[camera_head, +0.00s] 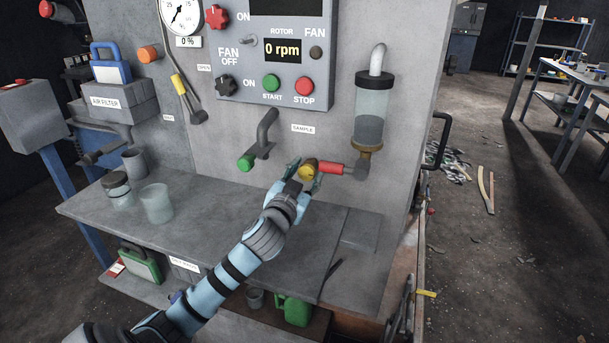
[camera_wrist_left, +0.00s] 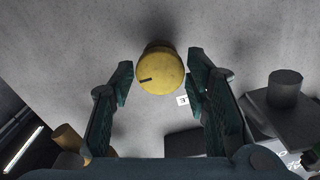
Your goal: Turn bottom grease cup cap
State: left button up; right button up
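A round yellow cap (camera_head: 309,170) sits low on the grey panel wall, left of a red lever handle (camera_head: 331,168). In the left wrist view the yellow cap (camera_wrist_left: 160,73) faces me, with a short dark mark on its left side. My left gripper (camera_head: 304,175) reaches it from below. In the wrist view the fingers of my left gripper (camera_wrist_left: 160,82) stand apart on both sides of the cap, with a narrow gap at each side. Part of the cap is hidden by the gripper in the head view. My right gripper is out of view.
A pipe with a green valve knob (camera_head: 246,162) is left of the gripper. A glass vessel (camera_head: 371,112) hangs at the right. The grey shelf (camera_head: 230,215) below carries jars (camera_head: 157,203). The control panel (camera_head: 275,50) is above.

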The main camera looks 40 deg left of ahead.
pick_arm(q)
jog(key=c, duration=0.6)
